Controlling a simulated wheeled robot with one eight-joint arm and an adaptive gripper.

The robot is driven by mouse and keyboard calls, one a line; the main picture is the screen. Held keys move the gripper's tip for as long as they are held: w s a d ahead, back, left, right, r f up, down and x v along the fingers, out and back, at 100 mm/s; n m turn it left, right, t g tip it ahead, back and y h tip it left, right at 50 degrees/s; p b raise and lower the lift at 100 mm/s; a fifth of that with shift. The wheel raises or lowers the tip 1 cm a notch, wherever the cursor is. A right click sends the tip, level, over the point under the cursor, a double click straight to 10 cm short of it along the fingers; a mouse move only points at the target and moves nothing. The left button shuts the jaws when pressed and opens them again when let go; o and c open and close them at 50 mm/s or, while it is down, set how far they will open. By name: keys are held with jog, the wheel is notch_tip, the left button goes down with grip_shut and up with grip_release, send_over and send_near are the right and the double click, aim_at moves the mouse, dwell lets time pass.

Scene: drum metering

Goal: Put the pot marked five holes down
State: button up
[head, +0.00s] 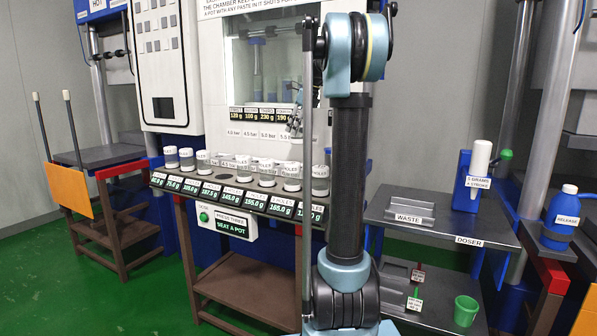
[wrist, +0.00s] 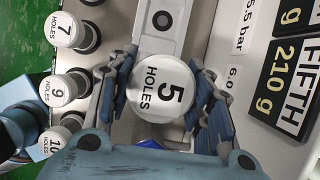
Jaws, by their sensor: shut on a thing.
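The pot marked five holes (wrist: 163,92) has a white lid reading "5 HOLES", seen from above in the middle of the wrist view. My gripper (wrist: 162,72) is shut on it, with one blue-grey finger on each side. The pot's underside is hidden, so I cannot tell whether it touches anything below. In the head view my arm stands in front of the machine and hides part of the pot rack (head: 238,190); the held pot is not clear there.
Several white-lidded pots (head: 291,172) stand along the rack above weight displays. Pots marked 7 (wrist: 68,30), 9 (wrist: 62,90) and 10 (wrist: 55,142) are left of my gripper. A plate with a round dark hole (wrist: 163,20) lies beyond the held pot. A doser bench (head: 440,228) stands right.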

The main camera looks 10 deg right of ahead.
jog(key=shift+f, duration=5.05)
jog(key=o, duration=1.2)
jog(key=v, duration=1.2)
